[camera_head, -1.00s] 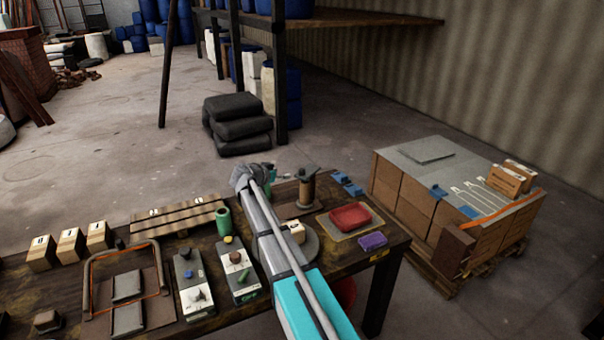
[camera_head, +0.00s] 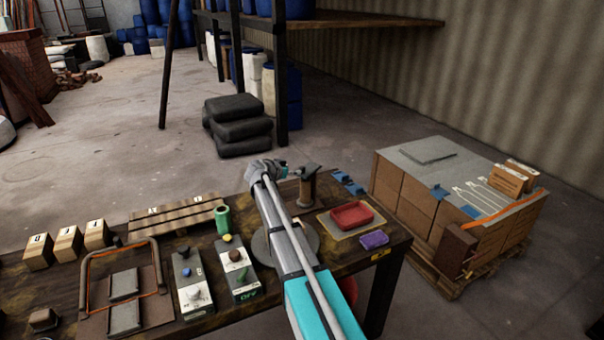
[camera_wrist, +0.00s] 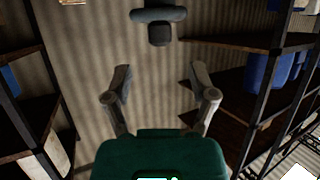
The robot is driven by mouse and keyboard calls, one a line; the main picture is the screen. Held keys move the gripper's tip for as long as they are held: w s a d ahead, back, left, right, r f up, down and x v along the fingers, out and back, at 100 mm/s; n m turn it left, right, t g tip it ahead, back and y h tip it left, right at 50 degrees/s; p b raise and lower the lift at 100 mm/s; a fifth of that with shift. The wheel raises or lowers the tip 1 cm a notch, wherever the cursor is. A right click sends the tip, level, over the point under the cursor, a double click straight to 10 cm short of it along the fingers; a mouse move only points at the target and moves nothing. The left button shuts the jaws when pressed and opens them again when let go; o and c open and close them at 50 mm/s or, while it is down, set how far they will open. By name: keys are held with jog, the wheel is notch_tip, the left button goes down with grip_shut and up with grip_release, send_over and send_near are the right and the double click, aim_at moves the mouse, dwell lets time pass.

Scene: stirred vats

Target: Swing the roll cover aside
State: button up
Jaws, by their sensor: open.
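A brown upright roll (camera_head: 307,190) with a dark cap (camera_head: 307,170) stands at the back of the workbench; I cannot tell for certain whether the cap is the roll cover. My gripper (camera_head: 288,170) is at the end of my arm, just left of the cap, small and partly hidden in the head view. In the wrist view my gripper (camera_wrist: 162,80) is open, fingers wide apart with nothing between them. A dark, rounded piece with a short block (camera_wrist: 158,30) is ahead of the fingers, at the top of that view, apart from them.
The workbench (camera_head: 215,295) carries a red tray (camera_head: 352,215), a purple block (camera_head: 374,240), two control boxes (camera_head: 238,270), a green cup (camera_head: 222,219) and an orange-edged frame (camera_head: 160,268). A pallet of boxes (camera_head: 405,195) stands right. Open floor lies behind the bench.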

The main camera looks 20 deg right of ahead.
aim_at(302, 167)
jog(key=b+x, duration=0.2)
jog(key=x, duration=0.5)
jog(key=shift+d, duration=0.15)
grip_shut()
dwell(0.3)
